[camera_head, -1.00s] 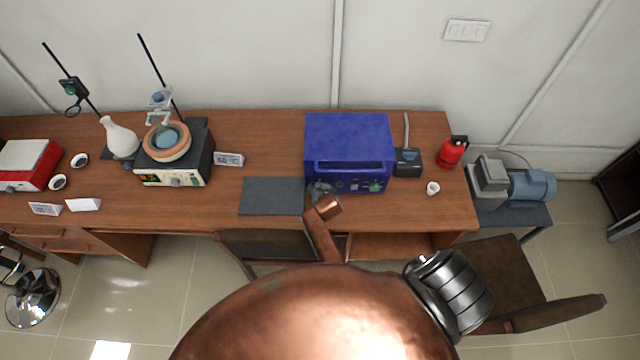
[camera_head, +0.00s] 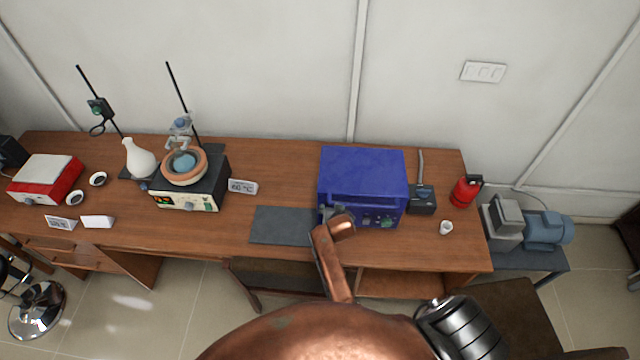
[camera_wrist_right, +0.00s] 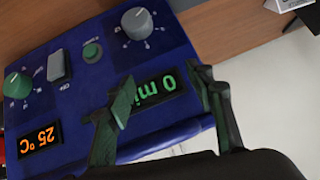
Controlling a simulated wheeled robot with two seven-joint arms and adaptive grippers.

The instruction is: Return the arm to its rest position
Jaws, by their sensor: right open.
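My right arm, with copper-coloured links, rises from the bottom of the head view. Its gripper (camera_head: 330,213) is small and partly hidden by the arm, at the lower left front of the blue muffle furnace (camera_head: 360,170). In the right wrist view the two dark fingers of the right gripper (camera_wrist_right: 163,95) are apart with nothing between them. They are in front of the furnace's control panel (camera_wrist_right: 75,85), which has knobs, buttons and displays showing 25 °C and a partly hidden 0. I cannot tell if the fingers touch the panel. My left gripper is not in view.
A dark mat (camera_head: 280,226) lies left of the furnace. A black box (camera_head: 421,200), white cup (camera_head: 446,227) and red extinguisher (camera_head: 465,191) are to its right. A heating device (camera_head: 190,195) with a bowl and a white flask (camera_head: 139,160) stand further left. A pump (camera_head: 545,230) is far right.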

